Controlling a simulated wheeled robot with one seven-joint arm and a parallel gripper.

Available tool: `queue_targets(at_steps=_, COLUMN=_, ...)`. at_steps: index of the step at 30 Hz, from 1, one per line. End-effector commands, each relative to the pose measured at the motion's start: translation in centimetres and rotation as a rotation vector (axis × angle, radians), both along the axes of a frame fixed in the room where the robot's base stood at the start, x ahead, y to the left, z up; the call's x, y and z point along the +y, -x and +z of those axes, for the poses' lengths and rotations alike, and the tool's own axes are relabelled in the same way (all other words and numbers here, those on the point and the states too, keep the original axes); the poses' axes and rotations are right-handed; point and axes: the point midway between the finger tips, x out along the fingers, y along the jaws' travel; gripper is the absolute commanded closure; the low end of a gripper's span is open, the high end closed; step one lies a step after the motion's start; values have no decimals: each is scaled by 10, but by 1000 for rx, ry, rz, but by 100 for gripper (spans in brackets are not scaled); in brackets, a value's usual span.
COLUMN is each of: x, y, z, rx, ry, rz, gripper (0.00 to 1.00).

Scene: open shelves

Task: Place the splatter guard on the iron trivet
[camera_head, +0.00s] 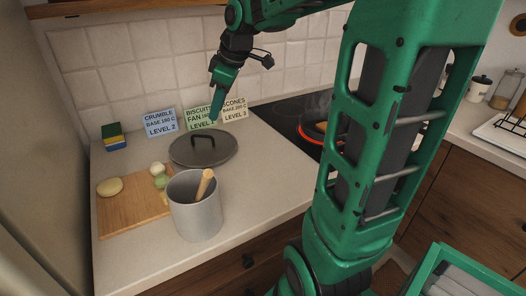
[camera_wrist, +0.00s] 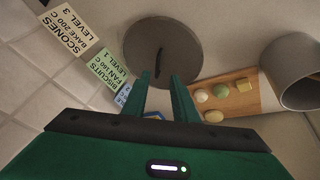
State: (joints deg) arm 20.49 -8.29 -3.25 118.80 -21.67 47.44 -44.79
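A round dark grey disc with an arched handle (camera_head: 182,154), which looks like the splatter guard, lies on the pale counter. It also shows in the wrist view (camera_wrist: 182,45), with its handle beyond my fingertips. My gripper (camera_head: 213,119) is above the disc, near the recipe cards, pointing down. In the wrist view my gripper (camera_wrist: 162,82) has its two fingers apart with nothing held between them. I cannot make out an iron trivet in either view; whether anything lies under the disc is hidden.
A grey pot (camera_head: 195,215) with a wooden utensil stands in front of the disc. A wooden board (camera_head: 125,212) with several food pieces is at left. Recipe cards (camera_head: 160,123) and sponges (camera_head: 114,137) stand behind. A steaming pan (camera_head: 309,133) is on the dark hob, partly behind my arm.

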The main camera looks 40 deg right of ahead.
Motion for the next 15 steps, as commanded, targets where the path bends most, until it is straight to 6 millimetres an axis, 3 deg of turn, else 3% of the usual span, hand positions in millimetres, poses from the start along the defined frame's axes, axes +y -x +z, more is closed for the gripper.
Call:
queue_targets(at_steps=2, x=-2, y=26, z=-9, rx=43, ry=-21, rz=-106, gripper=74)
queue_targets(at_steps=5, x=-7, y=81, z=-31, rx=134, ry=-64, rz=-341, gripper=74)
queue_targets(at_steps=9, x=-10, y=171, z=-67, rx=269, ry=-121, rz=-723, gripper=74)
queue_targets(at_steps=12, x=-10, y=226, z=-90, rx=346, ry=-147, rz=-957, gripper=74)
queue_targets(at_steps=15, x=-7, y=264, z=-105, rx=397, ry=-161, rz=-1121, gripper=74)
